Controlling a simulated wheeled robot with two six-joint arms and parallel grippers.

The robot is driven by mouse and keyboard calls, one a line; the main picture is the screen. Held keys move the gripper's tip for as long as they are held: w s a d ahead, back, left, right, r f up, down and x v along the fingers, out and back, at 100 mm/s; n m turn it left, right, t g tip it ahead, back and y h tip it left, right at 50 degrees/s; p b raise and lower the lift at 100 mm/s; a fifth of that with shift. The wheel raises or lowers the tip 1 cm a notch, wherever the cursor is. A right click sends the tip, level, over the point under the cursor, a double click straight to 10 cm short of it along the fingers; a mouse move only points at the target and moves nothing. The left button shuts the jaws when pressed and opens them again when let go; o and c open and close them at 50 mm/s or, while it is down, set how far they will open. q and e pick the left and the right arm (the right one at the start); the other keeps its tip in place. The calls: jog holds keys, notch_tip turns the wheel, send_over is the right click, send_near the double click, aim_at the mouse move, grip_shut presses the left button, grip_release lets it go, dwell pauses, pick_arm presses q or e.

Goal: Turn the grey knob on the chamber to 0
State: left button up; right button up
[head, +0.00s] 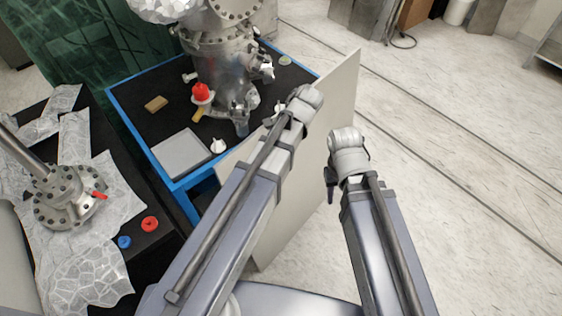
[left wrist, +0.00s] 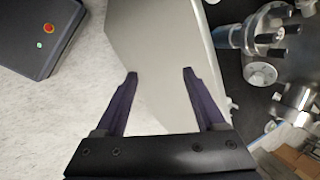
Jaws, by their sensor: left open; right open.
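The steel chamber (head: 222,62) stands on the blue-edged table in the head view. Its flanges and bolts show at the right of the left wrist view (left wrist: 297,97). A round pale grey knob-like disc (left wrist: 262,73) sits beside it there; I cannot read any marking on it or be sure that it is the grey knob. My left gripper (left wrist: 159,73) is open and empty, left of that disc and apart from it, over the pale panel. In the head view its fingers are hidden behind my left wrist. My right gripper (head: 330,185) hangs open over the floor, right of the panel.
The upright pale panel (head: 318,165) stands along the table's right side. A foil-covered bench with a flange (head: 70,197) stands at left.

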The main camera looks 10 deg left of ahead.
pick_arm(q)
jog(key=s+d+f+n+h, duration=0.1)
jog(key=s+d+n, duration=0.1)
jog(key=s, duration=0.3)
jog(key=shift+s+d+f+b, duration=0.25)
jog(key=shift+s+d+b, duration=0.05)
jog(key=shift+s+d, duration=0.1)
